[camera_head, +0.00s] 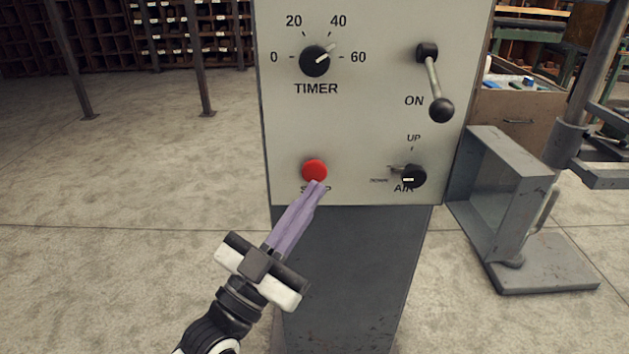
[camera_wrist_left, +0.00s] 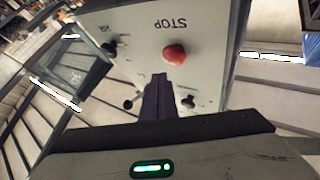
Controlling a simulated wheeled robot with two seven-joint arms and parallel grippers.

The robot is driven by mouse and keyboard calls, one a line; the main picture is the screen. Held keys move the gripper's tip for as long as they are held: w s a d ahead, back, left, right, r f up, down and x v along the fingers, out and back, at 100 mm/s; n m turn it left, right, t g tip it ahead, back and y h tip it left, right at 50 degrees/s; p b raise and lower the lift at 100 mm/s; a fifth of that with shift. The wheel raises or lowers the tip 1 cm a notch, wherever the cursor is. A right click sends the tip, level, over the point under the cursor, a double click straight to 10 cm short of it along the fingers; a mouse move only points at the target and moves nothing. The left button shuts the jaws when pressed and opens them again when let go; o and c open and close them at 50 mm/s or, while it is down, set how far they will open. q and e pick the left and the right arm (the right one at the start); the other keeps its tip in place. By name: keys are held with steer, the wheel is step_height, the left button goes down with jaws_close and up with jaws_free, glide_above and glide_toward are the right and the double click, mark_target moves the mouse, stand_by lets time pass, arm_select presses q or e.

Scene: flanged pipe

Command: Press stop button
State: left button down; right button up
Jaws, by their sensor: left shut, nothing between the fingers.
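The red stop button (camera_head: 314,171) sits at the lower left of the pale control panel (camera_head: 365,130), above the partly covered STOP label. My left gripper (camera_head: 319,186) is shut and empty, its purple fingers pointing up at the button. In the head view the fingertips are just below the button and overlap the label. In the left wrist view the button (camera_wrist_left: 175,54) shows just beyond the fingertips (camera_wrist_left: 159,76), a little to the right. A small gap seems to show between them; I cannot tell the exact distance. My right gripper is not in view.
The panel also carries a timer dial (camera_head: 315,61), an ON lever (camera_head: 435,85) and an AIR knob (camera_head: 413,176). A dark pedestal (camera_head: 360,260) holds it up. A grey metal stand (camera_head: 510,210) is at the right. Open concrete floor (camera_head: 120,190) lies to the left.

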mark_target(322, 168)
arm_select(q)
steer(key=shift+w, duration=0.65)
stand_by(1.4)
steer(key=shift+w, duration=0.4)
steer(key=shift+w+b, duration=0.45)
steer(key=shift+w, duration=0.15)
stand_by(0.9)
steer(key=shift+s, duration=0.1)
steer(key=shift+s+p, duration=0.6)
steer(key=shift+s, duration=0.3)
